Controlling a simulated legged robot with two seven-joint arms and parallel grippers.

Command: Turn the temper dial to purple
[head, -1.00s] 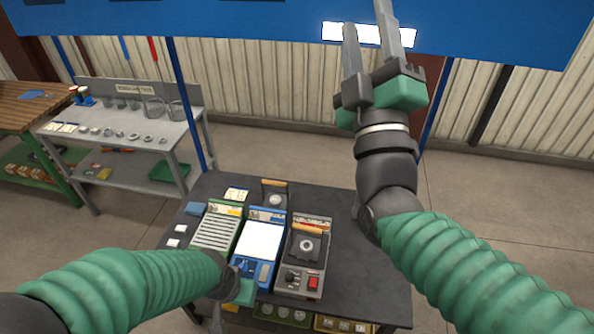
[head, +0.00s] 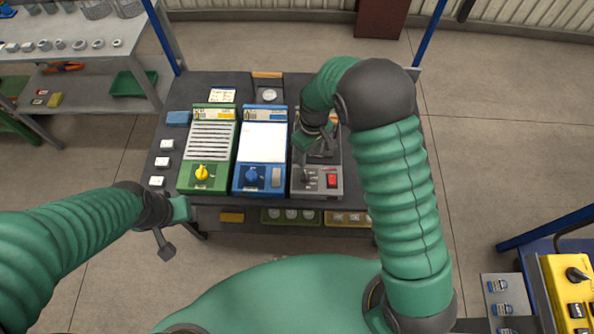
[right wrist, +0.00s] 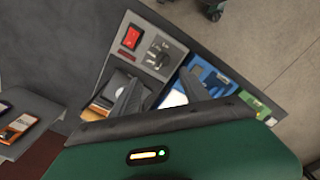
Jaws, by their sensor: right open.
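Three panel units lie side by side on the dark table (head: 170,100). The green one (head: 222,180) has a yellow knob (head: 202,173), the blue one (head: 242,186) a blue knob (head: 251,175). The grey one (head: 320,194) has a black knob (head: 308,178) and a red switch (head: 332,181). The labels are too small to tell which is the temper dial. My right gripper (head: 316,146) is over the grey unit, partly hidden; in the right wrist view its fingers (right wrist: 158,78) are apart and empty, near the black knob (right wrist: 158,55). My left gripper (head: 170,232) hangs before the table's front left; its opening is unclear.
Small white blocks (head: 162,162) and a blue block (head: 178,118) lie on the table's left. Bins (head: 290,216) sit below its front edge. A grey shelf (head: 90,85) stands left, a yellow box (head: 575,290) lower right. The table's far right looks clear.

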